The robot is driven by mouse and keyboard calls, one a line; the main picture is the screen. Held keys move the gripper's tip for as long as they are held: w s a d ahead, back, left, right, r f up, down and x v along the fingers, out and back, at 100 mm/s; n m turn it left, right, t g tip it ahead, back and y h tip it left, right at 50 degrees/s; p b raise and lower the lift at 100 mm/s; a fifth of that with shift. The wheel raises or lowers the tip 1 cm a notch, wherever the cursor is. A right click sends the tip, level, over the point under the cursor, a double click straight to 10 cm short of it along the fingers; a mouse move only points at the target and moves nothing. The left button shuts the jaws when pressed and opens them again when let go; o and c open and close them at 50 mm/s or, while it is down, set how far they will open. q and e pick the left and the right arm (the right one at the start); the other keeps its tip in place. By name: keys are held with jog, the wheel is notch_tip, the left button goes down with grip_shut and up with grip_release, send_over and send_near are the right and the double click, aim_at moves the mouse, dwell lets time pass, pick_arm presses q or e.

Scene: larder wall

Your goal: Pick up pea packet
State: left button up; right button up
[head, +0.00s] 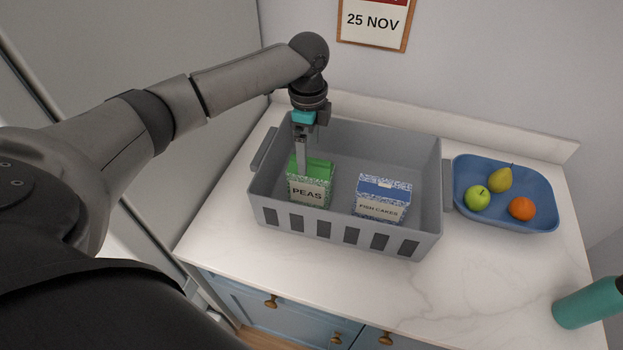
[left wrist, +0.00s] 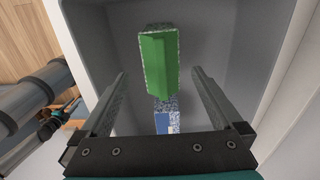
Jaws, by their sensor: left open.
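The pea packet (head: 311,183) is a green and patterned carton marked PEAS. It stands in the left part of a grey crate (head: 343,225). My left gripper (head: 302,165) reaches down into the crate at the packet's back left in the head view. In the left wrist view the gripper (left wrist: 158,80) is open, and the green top of the packet (left wrist: 159,62) shows between and beyond its fingertips. I cannot tell whether a finger touches it. My right gripper is not in view.
A blue and white FISH CAKES box (head: 382,199) stands in the crate to the right of the peas. A blue tray (head: 517,222) with a green apple, a pear and an orange lies right of the crate. A teal bottle (head: 588,303) is at the right edge.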

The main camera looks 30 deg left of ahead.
aim_at(309, 159)
pick_arm(q)
notch_tip(309, 159, down, 3)
jog(key=shift+f, duration=0.9)
notch_tip(309, 159, down, 4)
jog(key=shift+w+d+f, duration=0.1)
jog(key=shift+d+f, duration=0.05)
jog(key=shift+f, duration=0.05)
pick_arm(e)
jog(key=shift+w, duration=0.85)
pick_arm(q)
jog(key=shift+r, duration=0.1)
grip_shut()
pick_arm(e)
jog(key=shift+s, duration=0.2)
